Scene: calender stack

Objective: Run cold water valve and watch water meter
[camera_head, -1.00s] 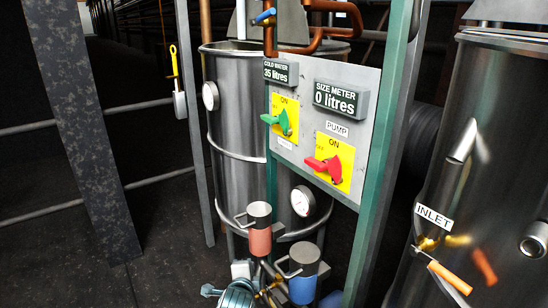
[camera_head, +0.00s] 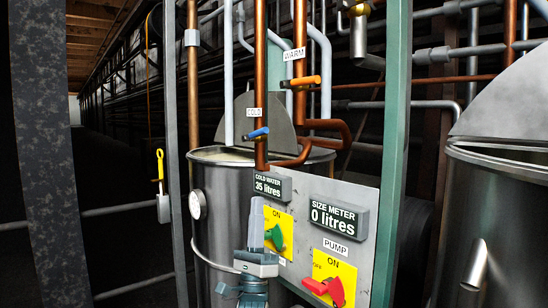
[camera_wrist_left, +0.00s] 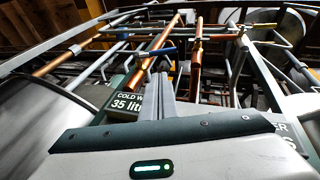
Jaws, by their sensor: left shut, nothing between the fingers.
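The cold water valve (camera_head: 258,133) has a blue handle on a copper pipe under a COLD label (camera_head: 254,112). Its blue handle also shows in the left wrist view (camera_wrist_left: 162,52). The cold water meter (camera_head: 270,186) on the grey panel reads 35 litres; it is partly covered in the left wrist view (camera_wrist_left: 128,103). My left gripper (camera_head: 256,218) is shut and empty, fingers pointing up, below the meter and the valve, in front of the panel. It hides part of the left yellow plate with the green switch (camera_head: 272,238). My right gripper is not in view.
An orange-handled valve (camera_head: 301,81) sits under a WARM label to the upper right. The size meter (camera_head: 339,216) reads 0 litres, above a red pump switch (camera_head: 326,290). A green post (camera_head: 392,150) stands right of the panel. A steel tank (camera_head: 215,240) is behind it.

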